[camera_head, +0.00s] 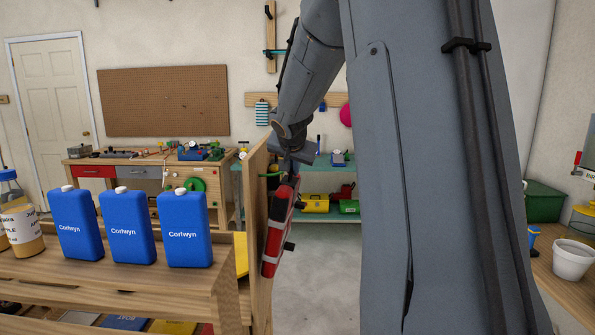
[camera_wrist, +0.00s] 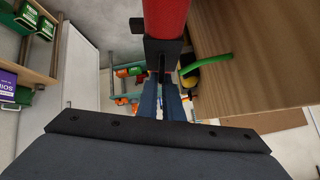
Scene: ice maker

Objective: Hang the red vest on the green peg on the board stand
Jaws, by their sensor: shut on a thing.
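My gripper (camera_head: 291,172) is shut on the red vest (camera_head: 274,238), which hangs down below it with dark trim and pale bands. In the wrist view the jaws (camera_wrist: 163,52) grip the vest, whose red part (camera_wrist: 166,18) shows at the top. The wooden board of the stand (camera_head: 257,215) stands upright just left of the vest, and on the right in the wrist view (camera_wrist: 250,60). The green peg (camera_head: 269,174) sticks out from the board toward the vest's upper end. It also shows in the wrist view (camera_wrist: 208,63), apart from the jaws. I cannot tell whether vest and peg touch.
Several blue jugs (camera_head: 127,228) stand on a wooden bench (camera_head: 190,285) left of the board. A teal shelf (camera_head: 322,175) with a yellow toolbox (camera_head: 316,204) is behind. Grey floor (camera_head: 318,265) is open right of the vest. My arm hides much of the right side.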

